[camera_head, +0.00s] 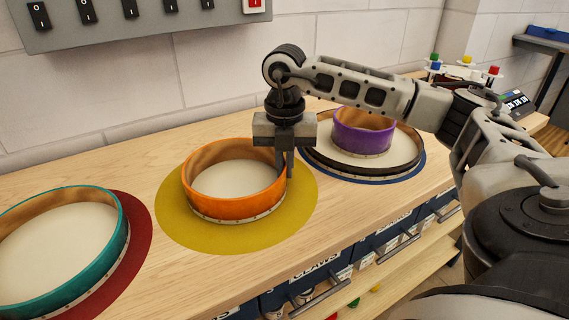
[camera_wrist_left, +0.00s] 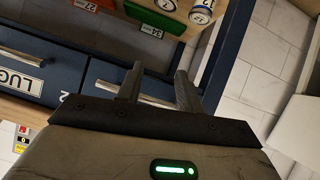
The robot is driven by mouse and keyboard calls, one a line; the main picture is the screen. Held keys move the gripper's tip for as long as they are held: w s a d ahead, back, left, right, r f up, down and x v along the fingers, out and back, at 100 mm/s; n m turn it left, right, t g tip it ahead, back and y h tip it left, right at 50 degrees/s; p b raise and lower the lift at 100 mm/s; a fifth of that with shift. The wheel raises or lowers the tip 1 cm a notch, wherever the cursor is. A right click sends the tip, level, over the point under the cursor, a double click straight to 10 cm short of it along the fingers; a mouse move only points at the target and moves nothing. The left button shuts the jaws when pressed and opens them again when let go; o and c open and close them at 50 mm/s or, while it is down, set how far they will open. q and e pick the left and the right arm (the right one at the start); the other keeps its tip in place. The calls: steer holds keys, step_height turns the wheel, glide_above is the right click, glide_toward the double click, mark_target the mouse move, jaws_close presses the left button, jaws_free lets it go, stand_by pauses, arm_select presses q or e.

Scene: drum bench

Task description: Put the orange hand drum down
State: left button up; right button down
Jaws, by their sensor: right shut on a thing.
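The orange hand drum (camera_head: 235,207) is a round open hoop with a pale skin, in the middle of the head view. It is over the yellow round mat (camera_head: 205,238) and looks level; I cannot tell whether it touches the mat. My right gripper (camera_head: 286,168) points down at the drum's right rim and is shut on it. My left gripper (camera_wrist_left: 158,90) shows only in the left wrist view, with its two fingers apart and nothing between them, in front of blue drawers.
A teal drum (camera_head: 112,262) is on a red mat (camera_head: 139,235) at the left. A purple drum (camera_head: 364,140) sits inside a larger dark-rimmed drum (camera_head: 330,167) on a blue mat at the right. A grey switch panel (camera_head: 105,20) is on the wall. Drawers with handles (camera_head: 320,296) line the bench front.

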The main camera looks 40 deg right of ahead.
steer(key=shift+f, duration=0.15)
steer(key=c, duration=1.6)
jaws_free()
arm_select(q)
steer(key=shift+f, duration=0.1)
arm_select(e)
steer(key=shift+r, duration=0.5)
arm_select(q)
steer(key=shift+a+r+p, duration=0.15)
steer(key=shift+r+p, duration=0.3)
steer(key=shift+p, duration=0.6)
arm_select(e)
step_height(320, 180, up, 12)
steer(key=shift+f, duration=0.25)
